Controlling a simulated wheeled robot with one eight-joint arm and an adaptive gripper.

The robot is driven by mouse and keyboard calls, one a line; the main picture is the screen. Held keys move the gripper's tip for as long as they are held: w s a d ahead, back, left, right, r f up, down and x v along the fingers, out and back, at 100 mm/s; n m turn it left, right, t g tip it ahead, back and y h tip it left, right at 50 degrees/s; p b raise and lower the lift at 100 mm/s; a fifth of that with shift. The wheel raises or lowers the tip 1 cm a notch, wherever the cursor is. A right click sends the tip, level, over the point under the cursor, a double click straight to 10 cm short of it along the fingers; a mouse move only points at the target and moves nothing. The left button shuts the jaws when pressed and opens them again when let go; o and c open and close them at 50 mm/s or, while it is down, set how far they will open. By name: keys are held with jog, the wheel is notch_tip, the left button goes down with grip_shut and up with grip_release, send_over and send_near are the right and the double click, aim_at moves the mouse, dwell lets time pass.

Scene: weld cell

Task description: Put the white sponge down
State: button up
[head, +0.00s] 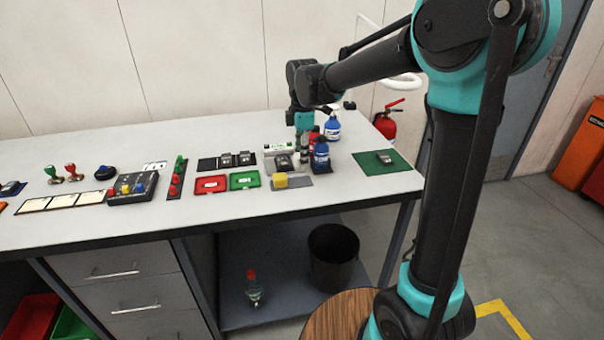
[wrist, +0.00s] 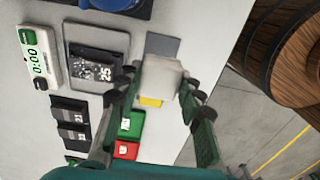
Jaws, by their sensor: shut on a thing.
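The white sponge (wrist: 160,76) is a pale block between the fingertips of my gripper (wrist: 160,88) in the wrist view. My gripper is shut on it. In the head view my gripper (head: 303,150) points down over the right part of the bench, and the sponge is hard to make out there. A yellow block (head: 280,181) sits at the front left of a grey mat (head: 300,182). In the wrist view the yellow block (wrist: 151,101) is partly hidden behind the sponge, and bare grey mat (wrist: 162,45) shows beyond it.
A green mat (head: 368,168) holds a small device at right. The bench's front edge is near.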

aim_at(302, 181)
jog(key=shift+f, duration=3.3)
jog(key=o, duration=1.1)
jog(key=shift+f, duration=0.1)
notch_tip(302, 181, up, 12)
jog(key=shift+r, duration=0.1)
jog(key=s+d+f+m, duration=0.2)
jog(key=d+m, duration=0.1)
jog(key=d, duration=0.1)
jog(key=s+d+f+m+t, duration=0.1)
jog(key=d+f+m, duration=0.1)
jog(key=d+f, duration=0.1)
jog(key=s+d+f+m, duration=0.2)
jog(key=d+m, duration=0.1)
jog(key=d, duration=0.2)
jog(key=shift+s+d+f+m+t, duration=0.25)
jog(key=shift+s+f+m+t, duration=0.05)
jog(key=shift+t, duration=0.1)
jog(key=s+d+f+m, duration=0.3)
jog(key=s+m, duration=0.1)
jog(key=s+d+f+m+t, duration=0.1)
jog(key=s+d+f+m, duration=0.3)
jog(key=s, duration=0.1)
jog(key=s+d+f+m+t, duration=0.1)
jog(key=s+d+f+m, duration=0.3)
jog(key=shift+s+d+f+m, duration=0.1)
jog(key=shift+s+f+m, duration=0.05)
jog(key=shift+s+m, duration=0.15)
